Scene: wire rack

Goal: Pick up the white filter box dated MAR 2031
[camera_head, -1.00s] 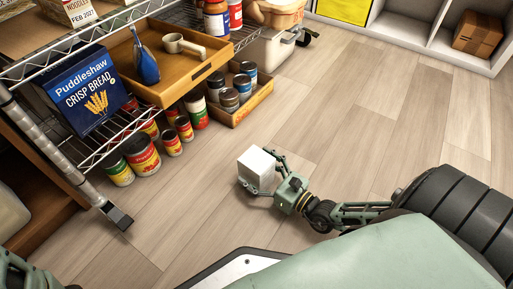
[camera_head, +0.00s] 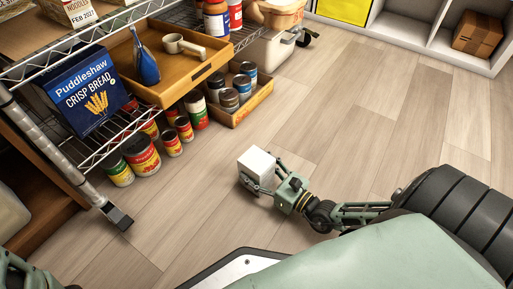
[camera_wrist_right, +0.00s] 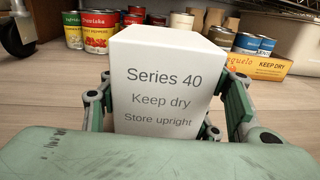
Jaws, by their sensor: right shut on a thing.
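A plain white box (camera_head: 257,169) is at the floor in the middle of the head view. In the right wrist view the white box (camera_wrist_right: 165,85) stands upright and its near face reads "Series 40, Keep dry, Store upright". No date shows on the faces I see. My right gripper (camera_head: 266,179) is shut on the white box, with a finger on either side. The right fingers also show in the wrist view (camera_wrist_right: 168,108), and the palm hides the box's bottom. Only a green part of my left arm shows at the lower left corner; its gripper is out of view.
A wire rack (camera_head: 110,140) at the left holds a blue crisp bread box (camera_head: 85,92) and a wooden tray (camera_head: 170,80). Cans (camera_head: 141,155) stand beneath, beside a low wooden crate (camera_head: 243,108). The floor right of the box is clear.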

